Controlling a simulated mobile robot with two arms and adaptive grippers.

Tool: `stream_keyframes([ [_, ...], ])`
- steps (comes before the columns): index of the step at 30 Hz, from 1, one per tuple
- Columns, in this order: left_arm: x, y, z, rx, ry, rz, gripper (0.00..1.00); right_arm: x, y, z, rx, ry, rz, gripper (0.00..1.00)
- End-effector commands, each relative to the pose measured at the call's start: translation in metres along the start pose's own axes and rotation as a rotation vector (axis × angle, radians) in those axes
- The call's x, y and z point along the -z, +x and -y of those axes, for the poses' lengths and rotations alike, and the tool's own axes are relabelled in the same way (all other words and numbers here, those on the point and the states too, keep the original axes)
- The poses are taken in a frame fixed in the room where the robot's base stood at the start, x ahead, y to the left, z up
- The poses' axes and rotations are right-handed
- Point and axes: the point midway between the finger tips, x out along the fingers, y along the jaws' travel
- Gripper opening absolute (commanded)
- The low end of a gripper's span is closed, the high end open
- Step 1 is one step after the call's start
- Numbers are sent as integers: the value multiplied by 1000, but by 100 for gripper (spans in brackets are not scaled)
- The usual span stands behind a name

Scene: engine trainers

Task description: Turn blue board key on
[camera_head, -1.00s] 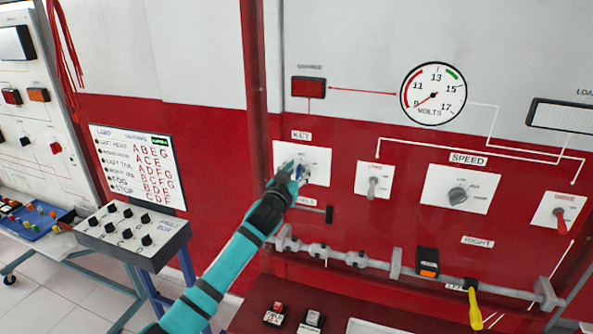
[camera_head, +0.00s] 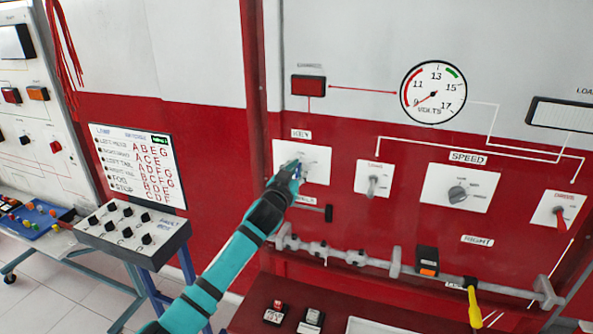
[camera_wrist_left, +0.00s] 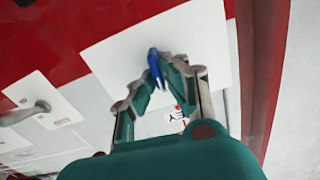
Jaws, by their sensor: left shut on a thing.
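The key's white plate (camera_head: 318,156) is on the red panel, under the label KEY (camera_head: 301,134). My left gripper (camera_head: 293,168) is at this plate, in front of its left-middle part. In the left wrist view the gripper (camera_wrist_left: 158,80) is shut on the blue key (camera_wrist_left: 154,62), which sticks out between the fingertips against the white plate (camera_wrist_left: 200,45). In the head view the fingers mostly hide the key. My right gripper is in neither view.
Right of the key plate are a toggle switch (camera_head: 373,183), the SPEED knob (camera_head: 457,194) and another switch (camera_head: 559,212). A volt gauge (camera_head: 433,93) is above. A grey pipe rail (camera_head: 375,262) runs below. A switch box (camera_head: 130,232) stands left of my arm.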

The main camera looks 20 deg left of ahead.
Motion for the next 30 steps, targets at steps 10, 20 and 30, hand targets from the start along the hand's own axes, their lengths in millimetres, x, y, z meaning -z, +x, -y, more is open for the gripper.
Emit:
stream_keyframes([
  [10,-1,0,-4,-1,281,1,0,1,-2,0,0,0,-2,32],
  [20,-2,0,-6,0,592,1,0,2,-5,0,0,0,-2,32],
  [30,-4,0,-9,-1,842,1,0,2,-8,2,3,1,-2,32],
])
